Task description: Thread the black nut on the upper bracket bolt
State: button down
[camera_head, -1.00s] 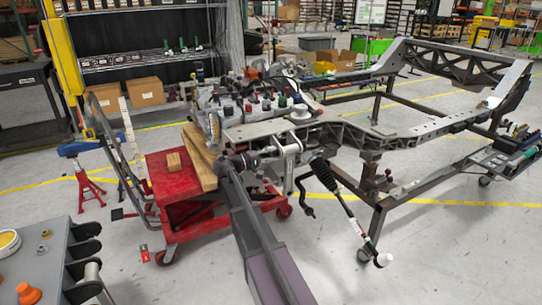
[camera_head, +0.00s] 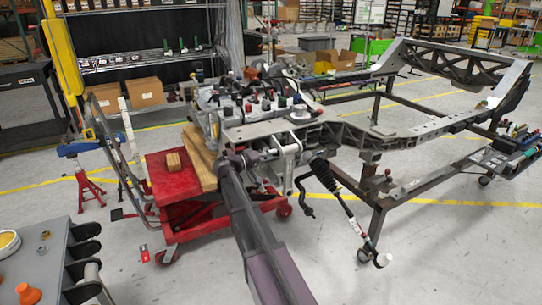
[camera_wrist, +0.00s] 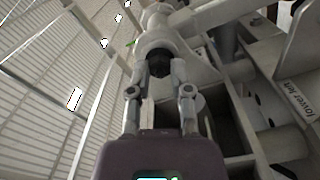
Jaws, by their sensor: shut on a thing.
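My gripper (camera_wrist: 160,68) points away from the camera in the wrist view. Its two fingers are closed on a small dark nut (camera_wrist: 159,64). A pale rounded part of the chassis (camera_wrist: 156,38) lies just beyond the nut. The bolt itself cannot be made out, and whether the nut touches it is hidden. In the head view my gripper (camera_head: 262,154) is small and reaches the left side of the light grey bracket (camera_head: 287,158) at the near end of the chassis frame. The nut is too small to see there.
A black shock absorber (camera_head: 324,174) and rod hang right of the bracket. A red cart (camera_head: 172,180) with wooden blocks stands left of my arm. In the wrist view, a labelled plate (camera_wrist: 300,102) and frame members crowd the right side. A grey table (camera_head: 40,262) is at lower left.

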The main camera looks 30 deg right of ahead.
jog(key=shift+m, duration=1.1)
jog(key=shift+m, duration=0.4)
jog(key=shift+m, duration=3.1)
jog(key=shift+m, duration=0.7)
jog(key=shift+c, duration=2.3)
grip_release()
jog(key=a, duration=0.9)
jog(key=shift+s, duration=0.15)
